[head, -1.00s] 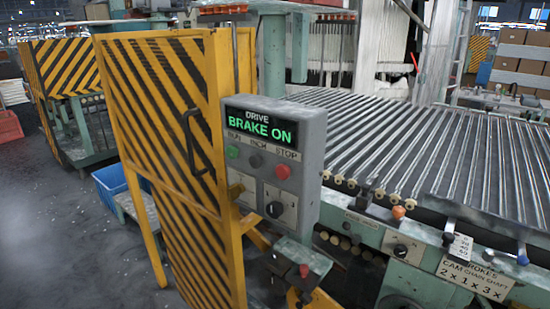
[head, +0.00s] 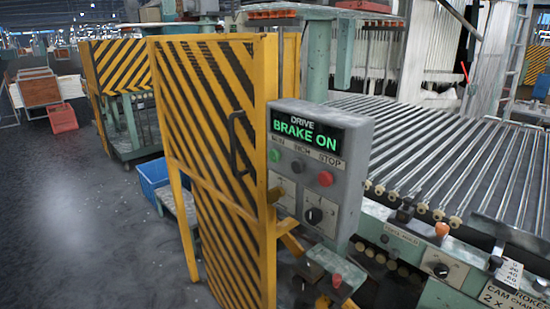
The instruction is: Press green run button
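The green RUN button (head: 274,155) is at the left of the button row on a grey control box (head: 348,185). A dark INCH button (head: 298,166) and a red STOP button (head: 325,178) sit to its right. Above them a display (head: 305,131) reads "DRIVE BRAKE ON" in lit letters. A black rotary knob (head: 313,215) is below the buttons. Neither of my grippers shows in the head view.
A yellow-and-black striped guard door (head: 208,150) with a dark handle stands left of the box. A blue bin (head: 154,173) sits behind the guard. Open floor (head: 80,220) lies at left.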

